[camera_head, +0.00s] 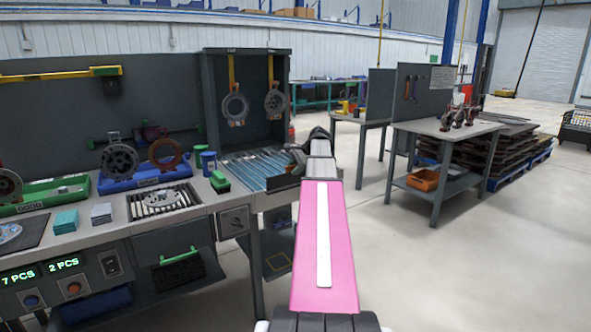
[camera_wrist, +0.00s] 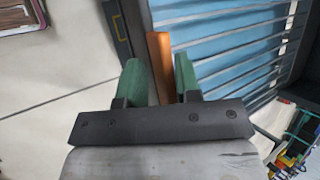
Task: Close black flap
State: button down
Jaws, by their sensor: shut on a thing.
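In the wrist view, my gripper (camera_wrist: 160,82) has green fingertips on either side of an orange-brown bar (camera_wrist: 159,62) and is shut on it. The bar stands at the edge of the blue slatted conveyor (camera_wrist: 225,75). A black strip (camera_wrist: 116,28), likely part of the black flap, runs along this edge, left of the bar. Whether the bar is joined to it I cannot tell. In the head view, my gripper (camera_head: 298,158) is at the right end of the conveyor (camera_head: 248,168). A dark plate (camera_head: 283,183) shows there, partly hidden by my pink arm; its angle is unclear.
Two ring-shaped parts hang on yellow hooks above the conveyor, one of them a grey ring (camera_head: 235,108). A green brush (camera_head: 220,182) and a blue cup (camera_head: 208,162) stand left of it. Grey floor (camera_head: 430,270) to the right is clear up to a workbench (camera_head: 447,128).

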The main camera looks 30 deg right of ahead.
jog(key=shift+w+f, duration=0.1)
jog(key=shift+w, duration=0.45)
jog(key=c, duration=1.2)
grip_release()
jog(key=shift+w+a, duration=0.1)
jog(key=v, duration=1.1)
jog(key=shift+s+f, duration=0.15)
jog(key=shift+s, duration=0.1)
